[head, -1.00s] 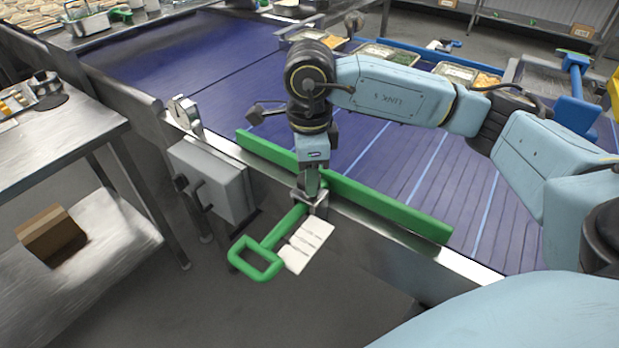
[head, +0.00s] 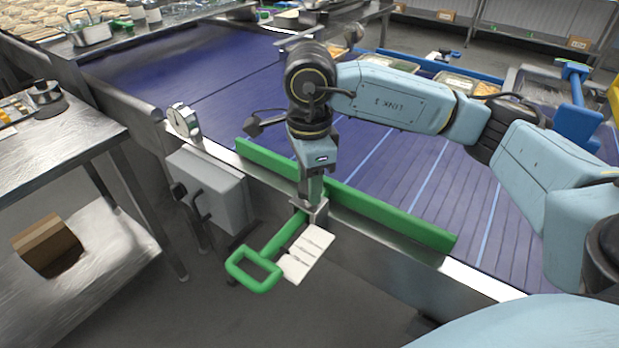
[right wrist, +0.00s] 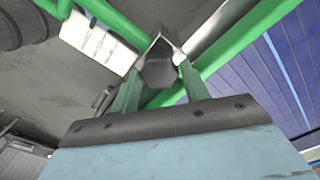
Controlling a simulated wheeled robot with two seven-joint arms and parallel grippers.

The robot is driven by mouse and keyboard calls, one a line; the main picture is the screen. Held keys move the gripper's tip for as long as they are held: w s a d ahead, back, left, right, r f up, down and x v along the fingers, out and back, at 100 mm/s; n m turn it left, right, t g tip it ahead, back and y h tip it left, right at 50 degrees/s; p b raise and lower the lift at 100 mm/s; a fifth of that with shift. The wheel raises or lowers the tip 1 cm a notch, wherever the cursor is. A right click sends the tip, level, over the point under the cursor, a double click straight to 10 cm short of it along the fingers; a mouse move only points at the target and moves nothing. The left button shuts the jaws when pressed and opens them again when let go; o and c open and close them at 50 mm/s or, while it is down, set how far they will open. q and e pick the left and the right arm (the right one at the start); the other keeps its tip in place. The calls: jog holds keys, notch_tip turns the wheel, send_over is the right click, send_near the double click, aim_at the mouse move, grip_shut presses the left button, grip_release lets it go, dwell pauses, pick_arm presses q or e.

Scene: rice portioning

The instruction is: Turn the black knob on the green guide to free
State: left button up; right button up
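The green guide (head: 400,222) is a long bar along the near edge of the blue conveyor. A green stem with a loop handle (head: 253,271) sticks out from it toward me, beside a white marked plate (head: 306,254). My right gripper (head: 312,203) points down at the metal bracket where the stem meets the guide. In the right wrist view, its two fingers (right wrist: 158,78) stand apart on either side of a dark grey block and the bracket. I cannot make out the black knob clearly; the gripper hides that spot in the head view. My left gripper is not in view.
A grey box (head: 212,188) with a black handle and a round dial (head: 181,120) sit on the conveyor side, left of the guide. A steel table (head: 60,150) stands at the left. Food trays (head: 455,80) stand along the conveyor's far side.

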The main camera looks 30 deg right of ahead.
jog(key=o, duration=0.3)
jog(key=shift+r, duration=0.4)
notch_tip(320, 180, up, 5)
jog(key=shift+p, duration=0.5)
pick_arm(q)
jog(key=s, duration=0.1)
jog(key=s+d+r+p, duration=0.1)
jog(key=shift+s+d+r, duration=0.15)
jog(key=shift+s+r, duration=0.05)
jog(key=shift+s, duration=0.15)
pick_arm(e)
notch_tip(320, 180, up, 8)
jog(key=shift+f, duration=0.2)
